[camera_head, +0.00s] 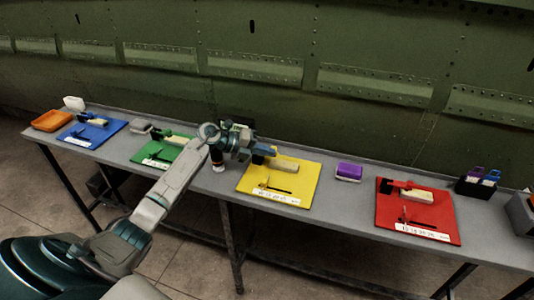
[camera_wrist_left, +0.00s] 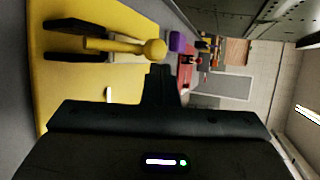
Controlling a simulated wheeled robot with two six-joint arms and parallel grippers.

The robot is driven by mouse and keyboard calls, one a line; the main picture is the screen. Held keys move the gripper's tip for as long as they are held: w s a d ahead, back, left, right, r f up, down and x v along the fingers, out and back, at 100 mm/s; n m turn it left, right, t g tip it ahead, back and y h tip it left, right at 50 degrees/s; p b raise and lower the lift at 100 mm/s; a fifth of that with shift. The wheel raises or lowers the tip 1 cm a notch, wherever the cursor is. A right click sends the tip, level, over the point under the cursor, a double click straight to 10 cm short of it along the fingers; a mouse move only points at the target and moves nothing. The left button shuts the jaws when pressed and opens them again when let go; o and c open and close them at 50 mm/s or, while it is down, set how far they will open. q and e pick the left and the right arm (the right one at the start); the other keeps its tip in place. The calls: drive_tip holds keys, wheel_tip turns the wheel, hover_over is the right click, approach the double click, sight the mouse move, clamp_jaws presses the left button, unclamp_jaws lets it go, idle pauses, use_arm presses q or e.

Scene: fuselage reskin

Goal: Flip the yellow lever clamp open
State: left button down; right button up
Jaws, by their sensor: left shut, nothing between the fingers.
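The yellow board (camera_head: 310,185) lies on the grey bench near the middle, carrying a pale block (camera_head: 284,164) and dark clamp parts. My left gripper (camera_head: 266,152) is over the board's back left part, close to the pale block. In the left wrist view, the yellow lever (camera_wrist_left: 125,47) ends in a round knob and runs from black clamp parts (camera_wrist_left: 72,40) near the yellow board. My left gripper (camera_wrist_left: 160,70) is shut and empty. Its tips are close to the knob; whether they touch, I cannot tell. My right gripper is not in view.
A green board (camera_head: 165,152) and a blue board (camera_head: 92,132) lie to the left, a red board (camera_head: 430,215) to the right. A purple block (camera_head: 348,172) sits between yellow and red. The green fuselage wall (camera_head: 300,80) stands behind the bench.

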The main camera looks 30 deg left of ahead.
use_arm(q)
drive_tip(key=shift+a+r+h+b, duration=0.15)
drive_tip(key=shift+a+h+b, duration=0.15)
drive_tip(key=shift+h+b, duration=0.1)
idle(0.6)
drive_tip(key=shift+s+a+r+b, duration=0.15)
drive_tip(key=shift+a+r+b, duration=0.1)
drive_tip(key=shift+a+b, duration=0.15)
idle(2.6)
drive_tip(key=shift+r, duration=0.1)
drive_tip(key=shift+r+p, duration=0.6)
drive_tip(key=shift+r, duration=0.1)
drive_tip(key=s+d+r+b, duration=0.2)
drive_tip(key=s+d, duration=0.2)
drive_tip(key=s, duration=0.3)
drive_tip(key=s+d+r+b, duration=0.2)
drive_tip(key=s+d+b, duration=0.1)
drive_tip(key=s, duration=0.3)
drive_tip(key=shift+s+d+r, duration=0.35)
drive_tip(key=shift+s+d, duration=0.05)
drive_tip(key=shift+d, duration=0.2)
